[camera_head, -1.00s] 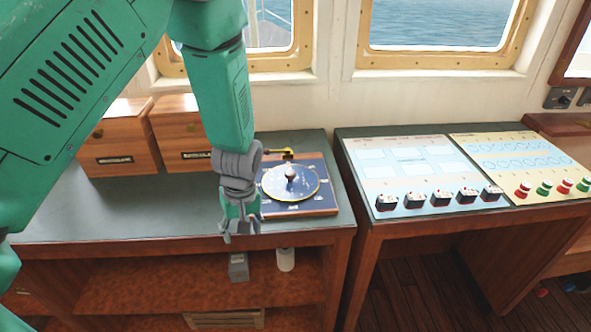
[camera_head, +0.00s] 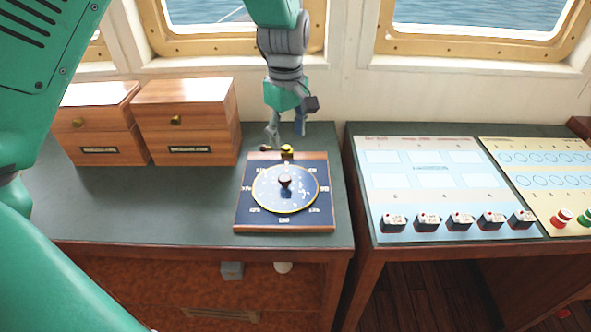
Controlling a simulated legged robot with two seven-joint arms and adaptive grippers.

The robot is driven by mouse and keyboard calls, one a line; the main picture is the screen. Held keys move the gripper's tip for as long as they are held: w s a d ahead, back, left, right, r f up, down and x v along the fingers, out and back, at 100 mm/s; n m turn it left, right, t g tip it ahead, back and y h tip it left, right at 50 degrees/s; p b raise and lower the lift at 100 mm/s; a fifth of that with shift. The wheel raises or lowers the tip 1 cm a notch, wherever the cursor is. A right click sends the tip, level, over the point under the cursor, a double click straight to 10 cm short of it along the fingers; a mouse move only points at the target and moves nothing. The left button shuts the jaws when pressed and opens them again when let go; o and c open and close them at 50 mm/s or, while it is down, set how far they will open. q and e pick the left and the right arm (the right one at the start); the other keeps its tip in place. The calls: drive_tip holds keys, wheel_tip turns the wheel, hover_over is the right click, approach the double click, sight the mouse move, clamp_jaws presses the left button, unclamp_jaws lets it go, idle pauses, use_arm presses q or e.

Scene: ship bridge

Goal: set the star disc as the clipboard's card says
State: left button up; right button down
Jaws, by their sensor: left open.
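The star disc (camera_head: 270,197) is a round blue plate with a gold rim and a dark knob (camera_head: 285,183) at its centre. It is mounted on a square dark blue board (camera_head: 243,217) with white marks around the disc, on the left desk. A brass piece (camera_head: 287,151) sits at the board's back edge. My left gripper (camera_head: 286,140) is open and empty, pointing down just behind the board, close to the brass piece. I cannot tell whether it touches it. My right gripper is not in view. I do not see the clipboard.
Two wooden drawer boxes (camera_head: 187,122) stand on the left desk (camera_head: 140,205). A right-hand desk carries a light chart panel (camera_head: 425,170) with several dark blocks (camera_head: 427,221) and a yellow panel (camera_head: 540,170) with red and green pieces. The desk left of the board is clear.

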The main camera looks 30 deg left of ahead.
use_arm(q)
hover_over(284, 177)
drive_tip(key=f, duration=0.5)
drive_tip(key=shift+s+f, duration=0.2)
drive_tip(key=shift+f, duration=0.2)
drive_tip(key=f, duration=0.5)
drive_tip(key=shift+w+d+f+p, duration=0.15)
drive_tip(key=shift+w+f+p, duration=0.1)
drive_tip(key=shift+f+p, duration=0.15)
drive_tip(key=shift+s+d+f, duration=0.1)
drive_tip(key=shift+d+f, duration=0.25)
drive_tip(key=shift+f, duration=0.2)
drive_tip(key=shift+a, duration=0.2)
drive_tip(key=shift+a+f, duration=0.1)
drive_tip(key=shift+a, duration=0.05)
drive_tip(key=shift+c, duration=1.2)
drive_tip(key=shift+a, duration=0.1)
clamp_jaws()
